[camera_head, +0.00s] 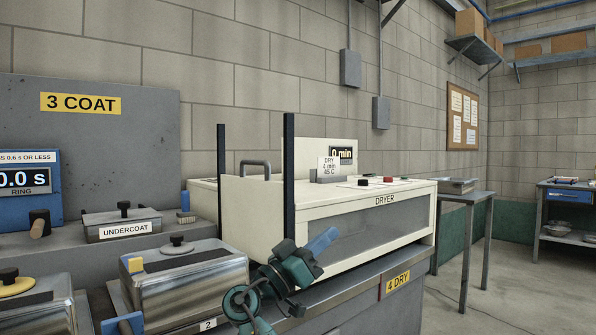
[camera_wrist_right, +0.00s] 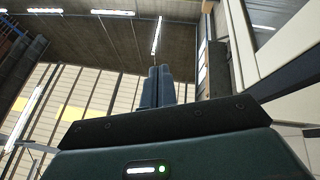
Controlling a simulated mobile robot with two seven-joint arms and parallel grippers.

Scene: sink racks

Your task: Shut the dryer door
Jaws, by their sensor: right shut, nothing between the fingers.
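The cream dryer (camera_head: 365,203) stands on the bench in the middle of the head view, with a dark front window. At its left end a cream panel (camera_head: 252,212) sits between two tall dark posts (camera_head: 289,160), with a grey handle (camera_head: 256,164) at its top. This looks like the dryer door; I cannot tell whether it is fully down, as its lower part is partly hidden. My right gripper (camera_head: 328,236) is in front of the dryer's lower left corner, with blue fingers together and empty. In the right wrist view the fingers (camera_wrist_right: 158,70) point up, closed. My left gripper is out of view.
Metal tanks (camera_head: 190,282) and an undercoat tank (camera_head: 122,224) stand to the left. A bench labelled 4 DRY (camera_head: 398,281) carries the dryer. A small table (camera_head: 466,195) is beyond it at the right, with free floor in front.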

